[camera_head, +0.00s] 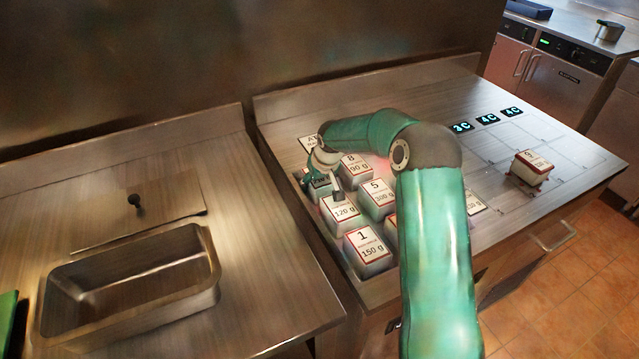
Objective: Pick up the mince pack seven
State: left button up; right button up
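Several white packs with red-edged number labels stand in rows on the steel counter. Labels 1 (369,248), 5 (379,198) and 8 (356,167) are readable. A 120 g pack (345,213) has its number partly covered. No label 7 can be read. A pack at the far left of the group (320,190) is mostly hidden under my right gripper (322,185), so its number does not show. The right gripper points down at this pack, its fingers around or just above it; whether they touch it is unclear. My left gripper is not in view.
A pack labelled 9 (532,168) stands alone at the right on marked squares, near displays reading 3C, 4C and 4C (487,118). My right arm covers part of the pack group. An empty steel basin (130,290) and a lid with a black knob (135,202) are left.

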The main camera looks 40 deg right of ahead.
jog(key=c, duration=0.7)
jog(key=shift+r, duration=0.15)
